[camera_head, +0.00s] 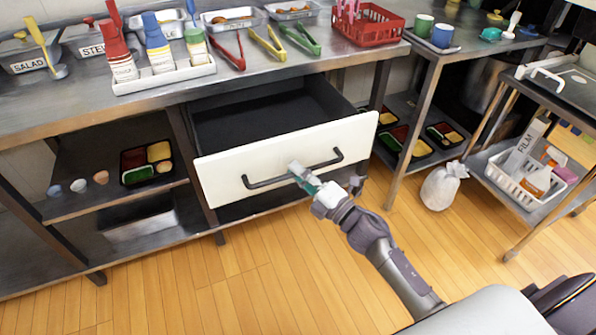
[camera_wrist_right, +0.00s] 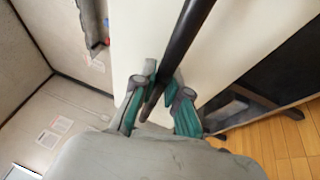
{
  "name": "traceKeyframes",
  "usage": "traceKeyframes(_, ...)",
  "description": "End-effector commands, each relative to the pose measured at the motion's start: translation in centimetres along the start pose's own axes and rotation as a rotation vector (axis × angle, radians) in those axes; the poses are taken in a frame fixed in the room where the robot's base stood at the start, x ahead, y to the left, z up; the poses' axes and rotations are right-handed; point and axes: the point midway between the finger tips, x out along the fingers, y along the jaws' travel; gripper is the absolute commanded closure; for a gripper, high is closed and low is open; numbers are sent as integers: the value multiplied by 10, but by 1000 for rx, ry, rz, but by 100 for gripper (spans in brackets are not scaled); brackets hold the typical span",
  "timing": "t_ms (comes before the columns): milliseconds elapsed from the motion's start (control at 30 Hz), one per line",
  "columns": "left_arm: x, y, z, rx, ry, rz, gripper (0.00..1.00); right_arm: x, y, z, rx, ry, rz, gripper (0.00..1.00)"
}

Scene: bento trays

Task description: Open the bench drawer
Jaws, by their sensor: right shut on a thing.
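The bench drawer (camera_head: 285,158) has a white front and a dark, empty inside. It stands pulled well out from under the steel bench. Its dark bar handle (camera_head: 262,183) runs across the front. My right gripper (camera_head: 299,172) is at the middle of the handle, shut on it. In the right wrist view the handle (camera_wrist_right: 186,35) passes between the two green-padded fingers (camera_wrist_right: 163,92), with the white drawer front (camera_wrist_right: 235,35) behind. My left gripper is not in view.
Bento trays (camera_head: 147,163) lie on lower shelves. A white bag (camera_head: 440,187) and a cart (camera_head: 520,190) stand at the right. The wooden floor before the drawer is clear.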

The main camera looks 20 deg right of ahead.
Motion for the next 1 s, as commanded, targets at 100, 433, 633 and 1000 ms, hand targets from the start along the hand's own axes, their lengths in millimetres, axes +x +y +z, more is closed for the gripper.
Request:
traceKeyframes(100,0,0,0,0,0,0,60,0,-1,0,0,-1,-2,82)
traceKeyframes(433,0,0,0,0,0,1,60,0,0,0,0,-1,-1,61)
traceKeyframes(633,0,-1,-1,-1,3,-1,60,-7,-1,0,1,0,-2,61)
traceKeyframes(1000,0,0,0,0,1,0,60,-80,-1,0,2,-1,-4,61)
